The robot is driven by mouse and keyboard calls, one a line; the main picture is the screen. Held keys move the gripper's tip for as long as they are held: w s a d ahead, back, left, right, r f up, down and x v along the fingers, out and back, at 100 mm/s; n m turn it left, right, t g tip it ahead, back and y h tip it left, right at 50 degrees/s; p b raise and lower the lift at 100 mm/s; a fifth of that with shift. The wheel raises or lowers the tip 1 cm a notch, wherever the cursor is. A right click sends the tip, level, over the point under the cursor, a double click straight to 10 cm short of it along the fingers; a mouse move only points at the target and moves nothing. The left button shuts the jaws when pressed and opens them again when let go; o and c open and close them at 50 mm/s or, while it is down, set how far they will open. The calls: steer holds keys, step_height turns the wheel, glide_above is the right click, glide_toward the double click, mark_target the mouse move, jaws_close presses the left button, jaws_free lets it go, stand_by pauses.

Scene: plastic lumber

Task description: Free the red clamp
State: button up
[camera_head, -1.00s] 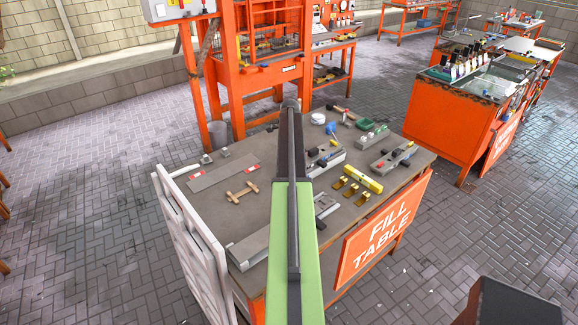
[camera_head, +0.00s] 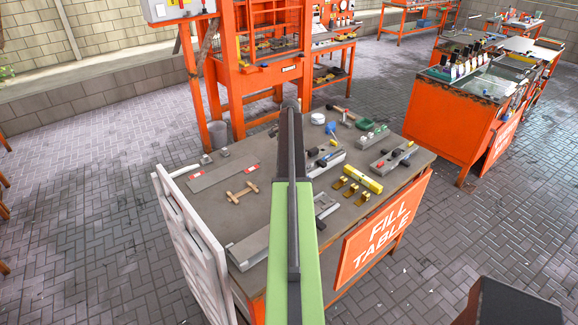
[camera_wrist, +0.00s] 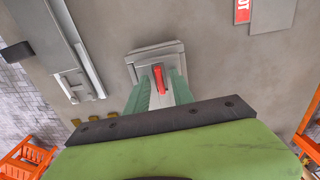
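The red clamp (camera_wrist: 160,80) is a short red lever on a grey metal block (camera_wrist: 155,56) in the middle of the wrist view. My gripper (camera_wrist: 159,90) has its two green fingers on either side of the lever, with narrow gaps showing between them and the red. It looks open. The lower part of the lever and the block's near end are partly hidden by the fingers and the dark bar of my gripper. In the head view my own arm covers the gripper, and I cannot pick out the clamp there.
The work table (camera_head: 226,196) holds several metal fixtures, a wooden piece (camera_head: 242,192), a yellow bar (camera_head: 362,179) and brass brackets (camera_head: 354,191). A long grey channel (camera_wrist: 52,42) lies left of the block in the wrist view. A white panel (camera_head: 196,240) stands at the table's left edge.

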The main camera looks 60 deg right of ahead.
steer(key=shift+o, duration=0.6)
step_height(320, 180, up, 7)
steer(key=p, duration=0.7)
steer(key=shift+r, duration=0.15)
